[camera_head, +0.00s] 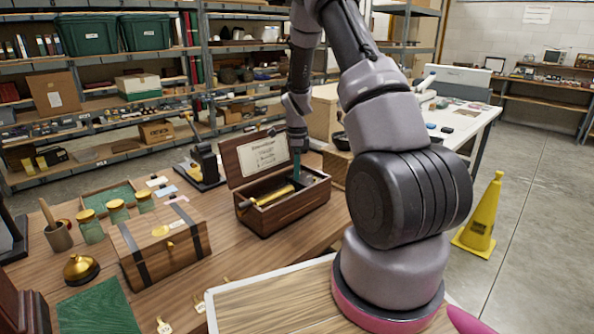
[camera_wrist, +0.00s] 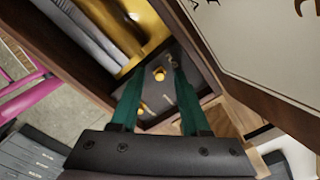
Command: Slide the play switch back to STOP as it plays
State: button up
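The wooden music box (camera_head: 285,210) stands open on the table, its lid (camera_head: 253,158) raised with a printed card inside. A brass cylinder (camera_head: 277,194) lies in it and also shows in the wrist view (camera_wrist: 145,20). My gripper (camera_head: 296,168) points down into the box's right end. In the wrist view its two green fingers (camera_wrist: 157,88) are apart, over a dark plate (camera_wrist: 168,93) inside the box. A small brass knob (camera_wrist: 160,73) shows between the fingertips, and another brass piece lies nearer the left finger. I cannot tell which is the play switch, nor read any STOP marking.
A strapped wooden chest (camera_head: 160,245), glass jars (camera_head: 90,227) and a brass bell (camera_head: 80,269) stand to the left of the box. A black instrument (camera_head: 205,162) stands behind it. The raised lid is close beside my fingers. A yellow floor sign (camera_head: 480,218) stands at the right.

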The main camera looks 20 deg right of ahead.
grip_shut()
dwell(1.3)
